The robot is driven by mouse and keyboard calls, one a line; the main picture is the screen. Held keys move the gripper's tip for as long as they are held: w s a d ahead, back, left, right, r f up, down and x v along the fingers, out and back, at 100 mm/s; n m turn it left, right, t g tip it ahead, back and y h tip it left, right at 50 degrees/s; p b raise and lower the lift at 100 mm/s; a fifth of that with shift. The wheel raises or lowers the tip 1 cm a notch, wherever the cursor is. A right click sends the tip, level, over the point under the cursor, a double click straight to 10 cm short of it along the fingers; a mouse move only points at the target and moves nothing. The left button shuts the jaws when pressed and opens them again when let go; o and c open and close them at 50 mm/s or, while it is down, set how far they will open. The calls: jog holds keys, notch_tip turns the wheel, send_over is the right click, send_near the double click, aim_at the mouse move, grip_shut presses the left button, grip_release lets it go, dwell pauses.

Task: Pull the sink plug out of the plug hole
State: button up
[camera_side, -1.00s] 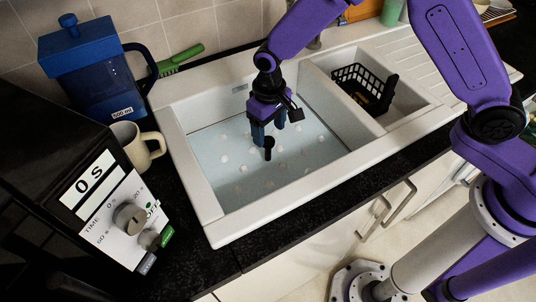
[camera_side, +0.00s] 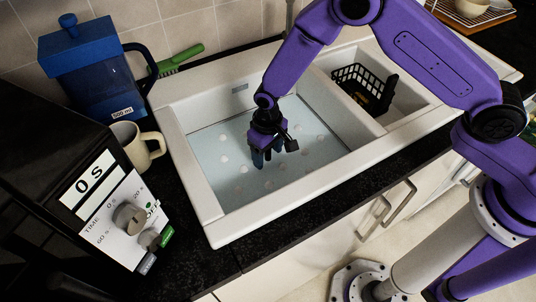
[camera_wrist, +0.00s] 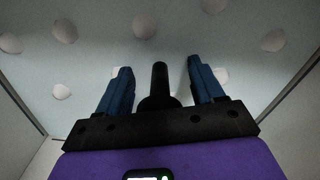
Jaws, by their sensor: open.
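The sink plug (camera_wrist: 160,84) is black with an upright stem and a round base, and in the wrist view it stands between the two fingers. My gripper (camera_wrist: 161,80) is open, with blue fingers either side of the stem and a visible gap on each side. In the side view my gripper (camera_side: 262,158) is low in the large basin of the white sink (camera_side: 205,190), and it hides most or all of the plug there. The plug hole itself is hidden from sight.
A black basket (camera_side: 362,88) sits in the small basin at right.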

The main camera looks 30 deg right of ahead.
jog(key=c, duration=1.1)
jog(key=shift+r, duration=0.1)
jog(key=shift+c, duration=0.2)
notch_tip(320, 180, up, 13)
jog(key=shift+f, duration=0.1)
jog(key=s, duration=0.9)
notch_tip(320, 180, up, 11)
jog(key=d, duration=5.1)
jog(key=shift+s+d, duration=0.25)
jog(key=shift+d, duration=0.15)
